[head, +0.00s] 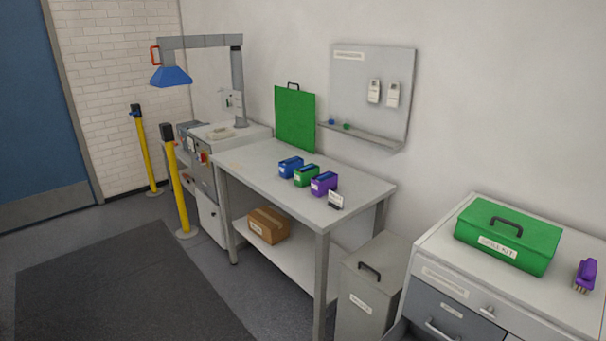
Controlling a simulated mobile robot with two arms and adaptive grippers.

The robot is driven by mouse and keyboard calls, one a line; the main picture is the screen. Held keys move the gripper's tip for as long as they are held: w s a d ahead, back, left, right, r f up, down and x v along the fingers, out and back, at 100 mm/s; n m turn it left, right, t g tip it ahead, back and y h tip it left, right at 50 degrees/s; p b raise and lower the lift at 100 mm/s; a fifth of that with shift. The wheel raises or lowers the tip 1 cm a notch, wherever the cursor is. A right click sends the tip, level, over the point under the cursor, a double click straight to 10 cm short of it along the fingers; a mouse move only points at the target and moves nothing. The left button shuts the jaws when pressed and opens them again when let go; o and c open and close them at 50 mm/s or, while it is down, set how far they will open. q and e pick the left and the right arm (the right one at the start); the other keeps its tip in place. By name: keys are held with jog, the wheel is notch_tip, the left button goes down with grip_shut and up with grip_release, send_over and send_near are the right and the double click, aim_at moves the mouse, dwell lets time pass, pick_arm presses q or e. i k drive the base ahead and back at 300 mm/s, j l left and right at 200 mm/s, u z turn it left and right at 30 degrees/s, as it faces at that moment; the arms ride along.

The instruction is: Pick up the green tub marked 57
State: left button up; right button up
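A small green tub (306,175) stands on the grey table (252,160), between a blue tub (290,167) and a purple tub (323,184). The three stand in a slanting row near the table's middle. Each has a pale label on its front, too small to read, so I cannot tell which carries 57. A small sign (335,200) stands next to the purple tub. Neither of my grippers shows in the head view.
A green panel (295,118) with a handle stands at the table's back. A cardboard box (268,225) is on the lower shelf. A grey bin (367,290) and a cabinet with a green spill kit box (507,236) stand at right. Yellow posts (177,190) stand left. A dark mat (120,290) covers open floor.

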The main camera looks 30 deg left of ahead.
aim_at(303, 180)
jog(key=i+j+u, duration=0.15)
jog(key=i+j, duration=0.3)
jog(key=i+j+u, duration=0.1)
jog(key=i+j, duration=0.25)
jog(key=i, duration=0.35)
jog(key=i+j, duration=0.2)
jog(key=j, duration=0.15)
jog(key=i+j+u, duration=0.15)
jog(key=j, duration=0.2)
jog(key=i+j, duration=0.2)
jog(key=j+u, duration=0.05)
jog(key=j, duration=0.05)
